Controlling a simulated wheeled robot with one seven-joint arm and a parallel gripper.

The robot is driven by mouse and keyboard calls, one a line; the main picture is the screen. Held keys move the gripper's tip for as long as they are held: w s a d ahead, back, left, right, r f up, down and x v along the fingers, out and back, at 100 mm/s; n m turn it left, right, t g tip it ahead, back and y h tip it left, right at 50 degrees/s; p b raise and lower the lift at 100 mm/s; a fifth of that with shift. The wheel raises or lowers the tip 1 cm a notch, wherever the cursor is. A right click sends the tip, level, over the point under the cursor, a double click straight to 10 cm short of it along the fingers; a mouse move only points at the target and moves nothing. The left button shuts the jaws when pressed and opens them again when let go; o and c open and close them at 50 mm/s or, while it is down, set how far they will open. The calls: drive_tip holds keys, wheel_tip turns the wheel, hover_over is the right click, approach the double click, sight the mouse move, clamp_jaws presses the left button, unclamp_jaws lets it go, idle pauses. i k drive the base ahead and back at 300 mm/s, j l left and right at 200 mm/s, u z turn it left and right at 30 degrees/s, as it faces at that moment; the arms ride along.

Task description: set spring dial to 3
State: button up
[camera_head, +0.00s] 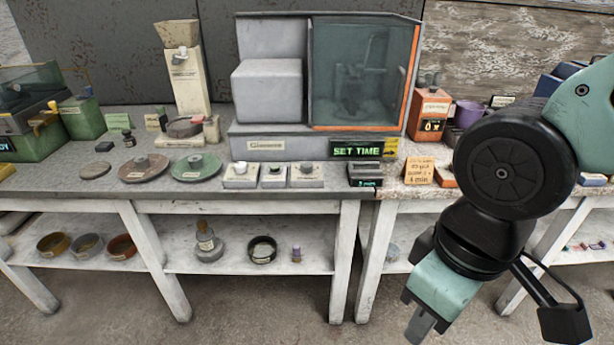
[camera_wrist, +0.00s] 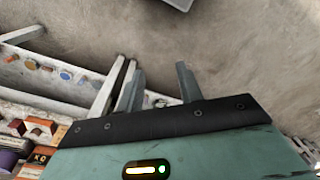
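Three small pale blocks with knobs stand in a row at the front of the bench: a left one (camera_head: 240,175), a middle one (camera_head: 273,175) and a right one (camera_head: 306,175). Their labels are too small to read, so I cannot tell which is the spring dial. Behind them is a grey machine (camera_head: 268,90) with a tinted window and a lit display (camera_head: 356,149) reading "SET TIME". My gripper (camera_head: 420,326) hangs low in front of the bench, right of the blocks and apart from them. In the wrist view my gripper (camera_wrist: 160,85) has its fingers apart, with nothing between.
A red-brown disc (camera_head: 145,168) and a green disc (camera_head: 195,167) lie left of the blocks. The floor in front is clear.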

sight(306, 167)
drive_tip(key=i+j+u, duration=0.25)
drive_tip(key=i+j, duration=0.2)
drive_tip(key=i+j+u, duration=0.3)
drive_tip(key=i, duration=0.2)
